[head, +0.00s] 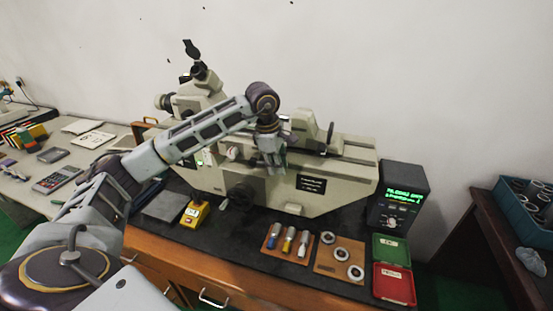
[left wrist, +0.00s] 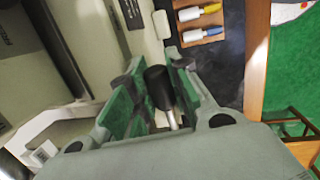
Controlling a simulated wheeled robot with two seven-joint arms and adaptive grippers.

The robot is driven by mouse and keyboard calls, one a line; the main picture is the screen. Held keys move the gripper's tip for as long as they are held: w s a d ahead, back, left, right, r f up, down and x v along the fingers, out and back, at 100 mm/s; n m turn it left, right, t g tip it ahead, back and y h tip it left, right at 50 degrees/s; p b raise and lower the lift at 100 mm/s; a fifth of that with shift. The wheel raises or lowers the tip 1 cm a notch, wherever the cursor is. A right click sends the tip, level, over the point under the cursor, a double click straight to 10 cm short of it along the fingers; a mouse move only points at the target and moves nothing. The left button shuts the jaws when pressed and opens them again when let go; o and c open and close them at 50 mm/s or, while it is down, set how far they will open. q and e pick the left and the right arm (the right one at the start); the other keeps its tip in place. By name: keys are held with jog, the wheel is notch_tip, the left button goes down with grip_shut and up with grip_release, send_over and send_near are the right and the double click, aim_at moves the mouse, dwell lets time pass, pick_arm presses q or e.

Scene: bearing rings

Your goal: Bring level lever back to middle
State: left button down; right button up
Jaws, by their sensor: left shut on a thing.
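A beige measuring machine (head: 335,185) stands on the black bench top. My left gripper (head: 271,158) is at the front of the machine, pointing down, near its middle. In the left wrist view my left gripper (left wrist: 160,105) has its green-padded fingers around a lever with a black knob (left wrist: 158,86) and a metal shaft. The gripper is shut on this lever. In the head view the gripper hides the lever, and I cannot tell its exact angle. My right gripper is not in view.
A digital display box (head: 396,195) stands at the machine's right. In front lie a wooden block with several colored-handled pieces (head: 288,243), a ring board (head: 340,260), a green tray (head: 391,249) and a red tray (head: 394,284). A yellow box (head: 195,213) sits left.

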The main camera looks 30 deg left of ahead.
pick_arm(q)
jog(key=shift+f+g+y, duration=0.3)
jog(key=shift+f+y, duration=0.4)
jog(key=shift+y, duration=0.2)
jog(key=c, duration=1.6)
grip_release()
jog(key=shift+o, duration=0.2)
jog(key=shift+r, duration=0.1)
notch_tip(320, 180, up, 12)
jog(key=s, duration=0.1)
jog(key=shift+s+d+f, duration=0.2)
jog(key=shift+s+d, duration=0.15)
jog(key=shift+d, duration=0.1)
